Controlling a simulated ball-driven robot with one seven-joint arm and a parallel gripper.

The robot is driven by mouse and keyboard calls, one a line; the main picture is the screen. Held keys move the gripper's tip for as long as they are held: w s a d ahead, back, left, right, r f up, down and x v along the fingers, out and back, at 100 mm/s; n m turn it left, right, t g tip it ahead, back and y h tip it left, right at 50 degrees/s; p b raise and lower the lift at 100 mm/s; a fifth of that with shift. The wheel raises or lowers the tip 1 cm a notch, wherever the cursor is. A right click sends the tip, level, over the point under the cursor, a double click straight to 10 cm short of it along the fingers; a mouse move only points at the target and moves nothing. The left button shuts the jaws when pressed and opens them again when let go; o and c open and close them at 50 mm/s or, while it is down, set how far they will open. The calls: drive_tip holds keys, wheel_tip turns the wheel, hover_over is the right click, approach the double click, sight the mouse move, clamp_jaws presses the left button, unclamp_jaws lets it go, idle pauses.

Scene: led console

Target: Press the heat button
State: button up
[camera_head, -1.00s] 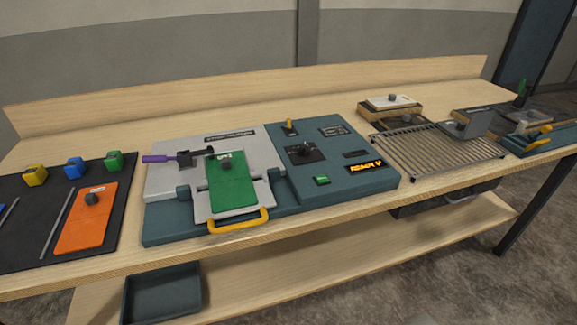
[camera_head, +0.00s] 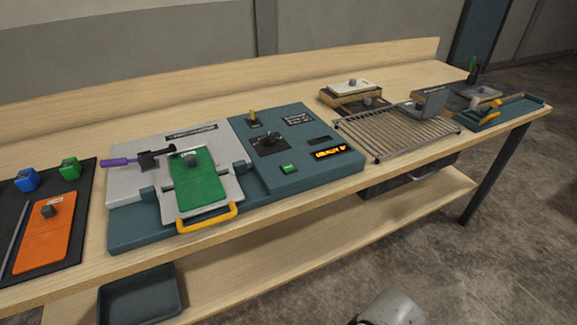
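The teal console (camera_head: 335,178) sits on the bench near the middle of the camera_head view. A small green button (camera_head: 288,168) is on its front part, left of a lit orange display (camera_head: 330,153). The display seems to read "READY". I cannot read a label on the button, so I cannot tell for sure that it is the heat button. A black knob (camera_head: 268,140) and a yellow lever (camera_head: 252,116) are behind it. My gripper is not in view. A rounded pale part, likely of my arm, shows at the bottom edge, well away from the console.
Left of the controls is a grey press plate (camera_head: 125,182) with a green board (camera_head: 200,188), a purple-handled clamp (camera_head: 120,162) and a yellow handle (camera_head: 207,218). A wire rack (camera_head: 385,138) stands to the right. The bench front edge and lower shelf (camera_head: 300,247) face me.

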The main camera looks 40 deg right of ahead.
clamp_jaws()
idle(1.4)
